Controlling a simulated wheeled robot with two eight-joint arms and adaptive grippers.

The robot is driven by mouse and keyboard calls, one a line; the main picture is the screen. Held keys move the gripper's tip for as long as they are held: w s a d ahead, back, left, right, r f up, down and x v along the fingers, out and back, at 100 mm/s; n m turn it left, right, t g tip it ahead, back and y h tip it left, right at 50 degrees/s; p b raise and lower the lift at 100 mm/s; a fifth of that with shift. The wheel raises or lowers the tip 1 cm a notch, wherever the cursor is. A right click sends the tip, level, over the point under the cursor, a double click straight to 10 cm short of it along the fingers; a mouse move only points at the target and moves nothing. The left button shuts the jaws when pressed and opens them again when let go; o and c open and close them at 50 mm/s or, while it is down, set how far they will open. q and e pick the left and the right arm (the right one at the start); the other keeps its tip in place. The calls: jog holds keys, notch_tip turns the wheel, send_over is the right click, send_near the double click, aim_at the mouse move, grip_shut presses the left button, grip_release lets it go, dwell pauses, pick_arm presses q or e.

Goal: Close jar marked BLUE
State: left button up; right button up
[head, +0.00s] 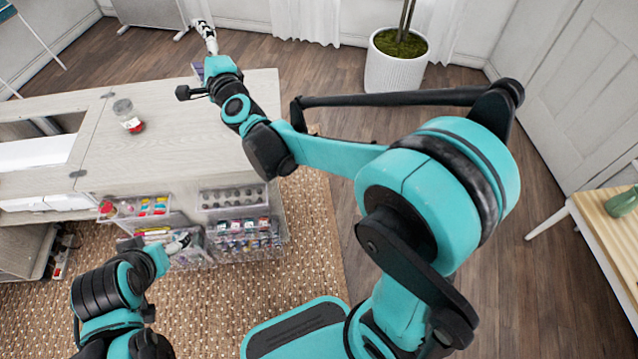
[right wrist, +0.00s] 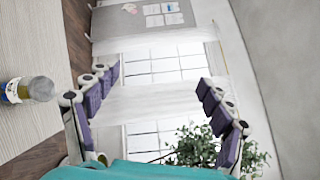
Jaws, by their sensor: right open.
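A clear jar (head: 122,107) stands on the pale cabinet top, with a red-and-white part (head: 135,125) at its lower right; I cannot tell whether this belongs to the same jar. The right wrist view shows a jar (right wrist: 28,90) at the left edge, with yellowish glass or contents, a white label and some blue. The word BLUE is not readable, and I cannot tell the lid's state. My right gripper (head: 207,38) is open and empty beyond the cabinet's far edge, apart from the jar; its spread fingers show in the right wrist view (right wrist: 158,108). My left gripper (head: 182,243) is low by the cabinet's front bins.
The cabinet top (head: 190,120) has clear room right of the jar. Filled clear bins (head: 240,232) hang along its front. A white planter (head: 394,65) stands at the back right. A small table (head: 606,220) is at the right edge.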

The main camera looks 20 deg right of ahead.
jog(key=s+d+f+n+g+h, duration=0.1)
jog(key=s+d+f+n+g, duration=0.2)
jog(key=s+f+n, duration=0.3)
jog(key=s+d+f+n+g, duration=0.4)
jog(key=s+d+f+n, duration=0.2)
jog(key=s, duration=1)
jog(key=s+d+f+n+g+h, duration=0.1)
jog(key=s+d+f+n+g, duration=0.3)
jog(key=s+n, duration=0.4)
jog(key=s+d+f, duration=0.1)
jog(key=s+f, duration=0.1)
jog(key=s, duration=0.2)
jog(key=shift+f+h, duration=0.2)
jog(key=shift+h, duration=0.1)
jog(key=shift+s, duration=0.1)
